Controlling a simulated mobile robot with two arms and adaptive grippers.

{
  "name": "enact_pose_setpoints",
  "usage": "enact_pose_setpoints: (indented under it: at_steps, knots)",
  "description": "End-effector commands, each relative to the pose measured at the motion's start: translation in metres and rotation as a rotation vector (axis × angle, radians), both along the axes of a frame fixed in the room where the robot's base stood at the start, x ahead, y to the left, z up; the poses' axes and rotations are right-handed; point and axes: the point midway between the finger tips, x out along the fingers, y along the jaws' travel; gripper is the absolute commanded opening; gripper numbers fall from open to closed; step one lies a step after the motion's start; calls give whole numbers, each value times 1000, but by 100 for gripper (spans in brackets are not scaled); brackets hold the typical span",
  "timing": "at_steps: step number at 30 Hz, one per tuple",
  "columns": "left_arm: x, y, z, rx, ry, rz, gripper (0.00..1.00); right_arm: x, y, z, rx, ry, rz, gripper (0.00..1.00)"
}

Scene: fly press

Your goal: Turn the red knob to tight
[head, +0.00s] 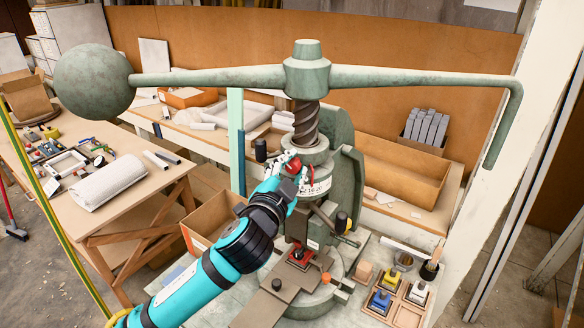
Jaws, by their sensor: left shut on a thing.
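The green fly press has a long handle bar (405,79) with a ball weight (93,79) at its left end and a thick screw (306,122) below its hub. The red knob (293,164) sits at the press collar below the screw. My left gripper (288,166) reaches up from the lower left and is shut on the red knob, which its fingers partly cover. The knob's markings and how far it is turned cannot be made out. My right gripper is not in view.
A tray with colored blocks (398,303) stands at the press's lower right. An open cardboard box (207,221) is left of the press. A wooden table (125,215) with a white roll and small tools is at the left. A pale post (520,150) rises at the right.

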Motion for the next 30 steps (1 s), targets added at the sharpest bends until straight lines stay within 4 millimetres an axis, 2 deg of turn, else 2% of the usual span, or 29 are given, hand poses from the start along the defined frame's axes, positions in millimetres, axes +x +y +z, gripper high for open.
enact_pose_setpoints:
  at_steps: [18, 30]
  knots:
    - [0, -1, -2, 538, -184, 0, 0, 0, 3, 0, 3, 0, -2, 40]
    - [0, -1, -3, 746, -256, -2, 0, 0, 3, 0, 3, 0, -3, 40]
